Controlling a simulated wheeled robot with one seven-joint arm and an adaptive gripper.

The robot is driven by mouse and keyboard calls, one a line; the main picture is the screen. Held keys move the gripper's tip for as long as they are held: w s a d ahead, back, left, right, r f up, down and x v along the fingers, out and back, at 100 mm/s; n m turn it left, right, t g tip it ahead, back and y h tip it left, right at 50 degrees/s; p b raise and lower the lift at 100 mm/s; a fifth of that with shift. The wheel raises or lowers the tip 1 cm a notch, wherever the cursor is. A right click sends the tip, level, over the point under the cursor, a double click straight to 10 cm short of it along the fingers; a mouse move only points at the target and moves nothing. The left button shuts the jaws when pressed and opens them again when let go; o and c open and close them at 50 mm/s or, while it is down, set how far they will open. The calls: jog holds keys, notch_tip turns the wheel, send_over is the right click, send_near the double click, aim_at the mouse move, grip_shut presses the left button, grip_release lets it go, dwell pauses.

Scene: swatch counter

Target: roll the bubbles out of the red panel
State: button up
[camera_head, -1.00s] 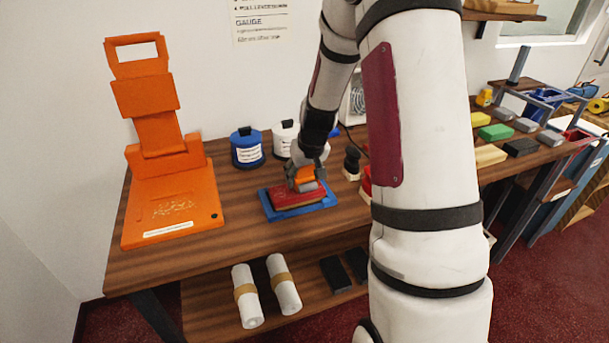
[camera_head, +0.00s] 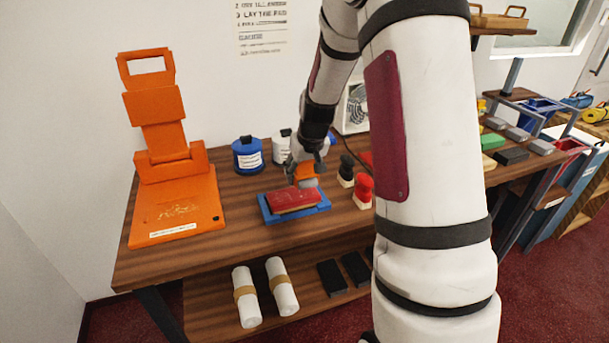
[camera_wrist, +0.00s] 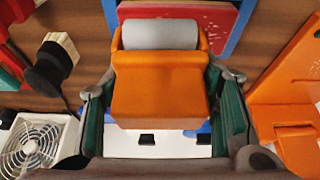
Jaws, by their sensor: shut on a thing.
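The red panel (camera_head: 296,199) lies in a blue tray (camera_head: 268,217) on the wooden counter; part of it shows at the top of the wrist view (camera_wrist: 215,16), with small pale specks on its surface. My gripper (camera_head: 306,171) is shut on an orange roller tool (camera_wrist: 160,85), which has a grey cylinder (camera_wrist: 160,34) at its far end. In the head view the roller is at the back right edge of the panel. I cannot tell whether the cylinder touches the panel.
An orange hinged press (camera_head: 178,207) stands at the left. A blue-labelled can (camera_head: 248,155) and a white can (camera_head: 281,146) stand behind the tray. A black-knobbed stamp (camera_head: 346,171) and a red one (camera_head: 363,190) stand to its right. A fan (camera_wrist: 30,145) shows in the wrist view.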

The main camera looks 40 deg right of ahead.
jog(key=shift+r+p, duration=0.6)
jog(key=shift+r, duration=0.65)
jog(key=shift+w, duration=0.1)
